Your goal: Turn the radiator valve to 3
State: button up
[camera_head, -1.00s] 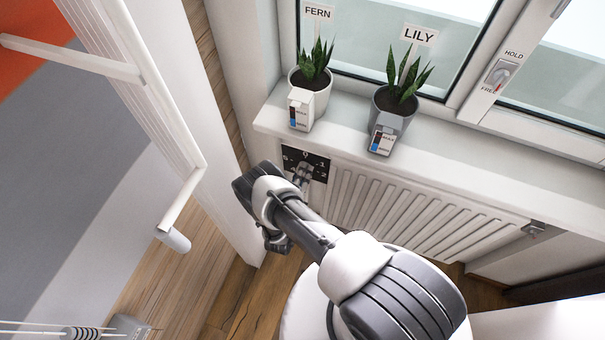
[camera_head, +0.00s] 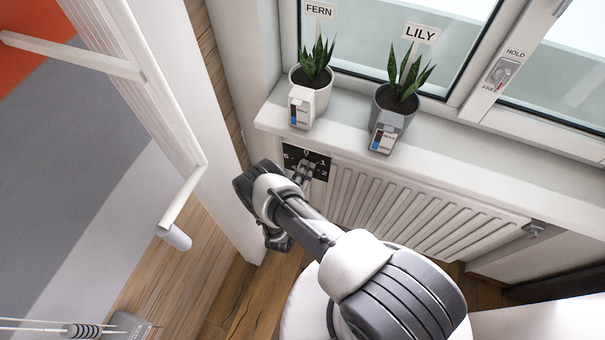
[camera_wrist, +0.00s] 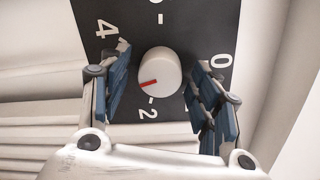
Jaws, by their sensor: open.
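The radiator valve's round white knob (camera_wrist: 158,70) sits on a black number plate (camera_wrist: 185,22) in the wrist view. Its red mark points left and slightly down in that picture, between the 2 and the 4; the label there is hidden behind the left finger. The 0 shows at right. My gripper (camera_wrist: 160,60) is open, its blue-padded fingers on either side of the knob, with a visible gap on both sides. In the head view, my gripper (camera_head: 306,172) is in front of the plate (camera_head: 320,159) and hides the knob.
The ribbed white radiator (camera_head: 420,215) runs right of the plate, below the windowsill (camera_head: 480,155). On the sill stand the fern pot (camera_head: 322,98) and lily pot (camera_head: 397,118), with small meters. A metal fitting (camera_head: 534,229) is at the radiator's right end. A white door frame (camera_head: 215,180) stands close left.

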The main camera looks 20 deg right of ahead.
jog(key=v, duration=1.2)
dwell(0.3)
